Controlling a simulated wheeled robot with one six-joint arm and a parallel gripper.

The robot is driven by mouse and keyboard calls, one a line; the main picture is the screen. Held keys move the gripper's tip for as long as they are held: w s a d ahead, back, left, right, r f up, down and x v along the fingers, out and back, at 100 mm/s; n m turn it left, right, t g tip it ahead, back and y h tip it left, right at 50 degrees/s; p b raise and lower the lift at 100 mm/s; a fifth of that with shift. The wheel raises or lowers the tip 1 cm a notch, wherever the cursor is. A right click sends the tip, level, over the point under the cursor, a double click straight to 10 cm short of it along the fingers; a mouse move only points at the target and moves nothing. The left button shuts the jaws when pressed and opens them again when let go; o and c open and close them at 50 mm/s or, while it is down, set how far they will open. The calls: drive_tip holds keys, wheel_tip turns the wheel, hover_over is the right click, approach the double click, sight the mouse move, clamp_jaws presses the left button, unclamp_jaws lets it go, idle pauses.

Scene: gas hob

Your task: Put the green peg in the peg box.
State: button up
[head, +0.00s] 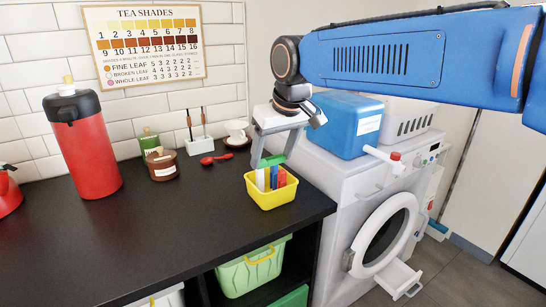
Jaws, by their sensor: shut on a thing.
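The yellow peg box (270,199) stands on the black counter near its right end. Several pegs stand upright in it, among them a blue peg (274,178) and a red peg (282,178). My gripper (273,160) is directly above the box, pointing down, and is shut on the green peg (271,161). The green peg shows as a short green bar between the fingertips, just above the pegs. I cannot tell whether it touches them or the box.
A red spoon (216,158), a brown pot (161,166), a cup (237,131) and a red flask (84,140) stand or lie on the counter to the left. A washing machine (350,190) with a blue box (345,123) on top is at the right. The front-left counter is clear.

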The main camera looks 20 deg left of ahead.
drive_tip(key=shift+f, duration=0.35)
drive_tip(key=shift+f, duration=0.25)
drive_tip(key=o, duration=1)
drive_tip(key=shift+r, duration=0.3)
drive_tip(key=v, duration=1.2)
